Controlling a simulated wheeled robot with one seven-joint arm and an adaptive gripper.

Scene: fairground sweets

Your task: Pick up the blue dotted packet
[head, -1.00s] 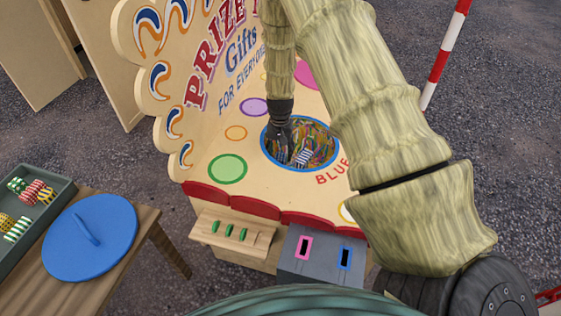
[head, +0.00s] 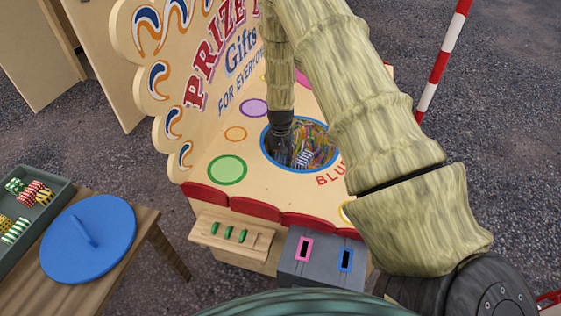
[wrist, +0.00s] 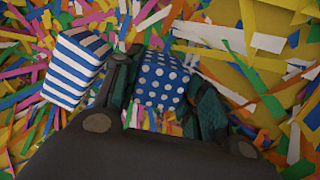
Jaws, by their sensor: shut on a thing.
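The blue packet with white dots (wrist: 160,80) sits between the two fingers of my gripper (wrist: 163,98) in the wrist view, among coloured paper strips. My gripper is shut on it. In the head view my gripper (head: 279,150) reaches down into the round blue-rimmed hole of the prize stall, and the dotted packet cannot be made out there. A blue-and-white striped packet (wrist: 75,67) lies just left of my gripper in the wrist view. It also shows in the hole in the head view (head: 304,158).
The hole's blue rim (head: 266,150) surrounds my wrist closely. The upright sign board (head: 195,70) stands left of my arm. A blue lid (head: 105,245) and a tray (head: 62,193) with several striped and dotted packets are on the wooden table at left.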

